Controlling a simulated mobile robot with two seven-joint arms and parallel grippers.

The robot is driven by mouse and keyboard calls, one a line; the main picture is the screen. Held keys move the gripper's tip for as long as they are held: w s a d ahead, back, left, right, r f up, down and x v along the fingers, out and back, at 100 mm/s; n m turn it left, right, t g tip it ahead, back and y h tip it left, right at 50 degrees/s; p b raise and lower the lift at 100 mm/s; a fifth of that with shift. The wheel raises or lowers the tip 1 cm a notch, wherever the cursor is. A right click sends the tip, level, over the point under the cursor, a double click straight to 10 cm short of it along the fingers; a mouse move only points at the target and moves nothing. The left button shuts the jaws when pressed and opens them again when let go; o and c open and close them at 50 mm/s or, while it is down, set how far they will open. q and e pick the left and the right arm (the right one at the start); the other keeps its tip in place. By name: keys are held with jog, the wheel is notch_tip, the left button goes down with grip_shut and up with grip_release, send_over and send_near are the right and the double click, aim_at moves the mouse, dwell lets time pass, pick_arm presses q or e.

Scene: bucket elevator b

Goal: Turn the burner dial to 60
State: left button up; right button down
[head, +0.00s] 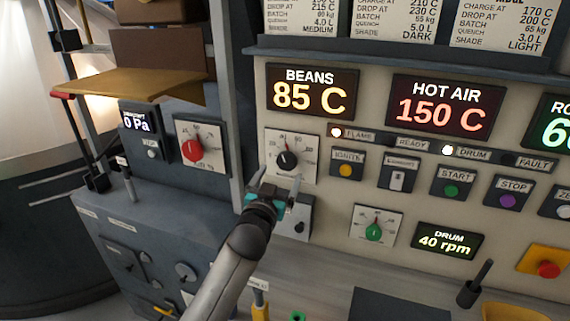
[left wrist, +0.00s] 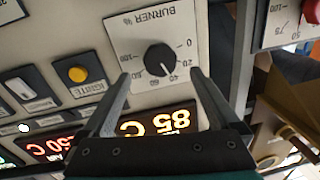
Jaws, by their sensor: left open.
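The burner dial is a black round knob (head: 287,160) on a white square plate in the head view. In the left wrist view the same knob (left wrist: 160,59) appears upside down, with the label BURNER % and a numbered scale. Its pointer looks to be around the 40 side of the scale, but I cannot read it exactly. My left gripper (head: 277,180) is open and just below the knob in the head view. In the left wrist view its two fingers (left wrist: 160,78) stand apart, one to each side of the knob, not visibly touching it. My right gripper is not in view.
A red dial (head: 192,150) is on the dark cabinet at left. A green dial (head: 374,232) is lower right. The ignite button (head: 346,169) is close on the right. Displays read BEANS 85 C and HOT AIR 150 C.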

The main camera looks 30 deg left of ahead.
aim_at(286, 163)
pick_arm(q)
jog(key=shift+x, duration=2.95)
jog(key=shift+c, duration=0.2)
jog(key=c, duration=1.3)
jog(key=m+b, duration=0.1)
jog(key=m, duration=0.3)
jog(key=shift+f+t, duration=0.1)
jog(key=shift+t, duration=0.2)
jog(key=shift+m, duration=2.2)
